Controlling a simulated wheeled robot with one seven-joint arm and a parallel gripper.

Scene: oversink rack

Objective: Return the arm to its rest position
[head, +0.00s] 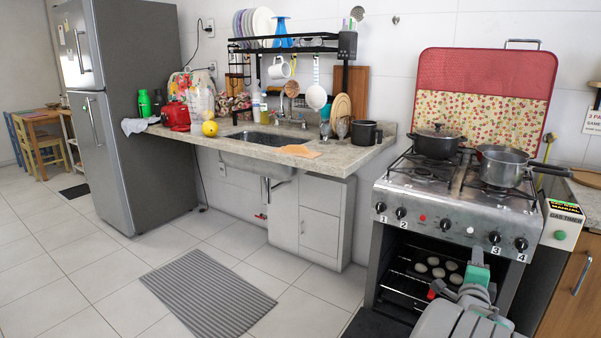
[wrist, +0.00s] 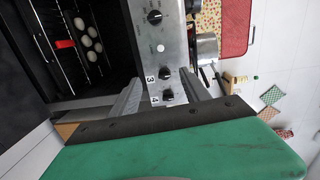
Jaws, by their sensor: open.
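My arm reaches up from the bottom right in the head view, in front of the stove (head: 455,208). The green part of my gripper (head: 476,272) is in front of the open oven's right side; its fingers are hard to make out there. In the wrist view my gripper (wrist: 168,92) is open, its two grey fingers apart with nothing held between them. The stove's knob panel (wrist: 160,45) lies beyond the fingers, and the picture is turned sideways.
The oven (head: 400,275) is open, with several pale round pieces (head: 438,272) on a rack. Two pots (head: 438,142) (head: 503,165) stand on the stove. A counter with sink (head: 265,140) is to the left. The floor (head: 190,245) is clear around a striped mat (head: 210,300).

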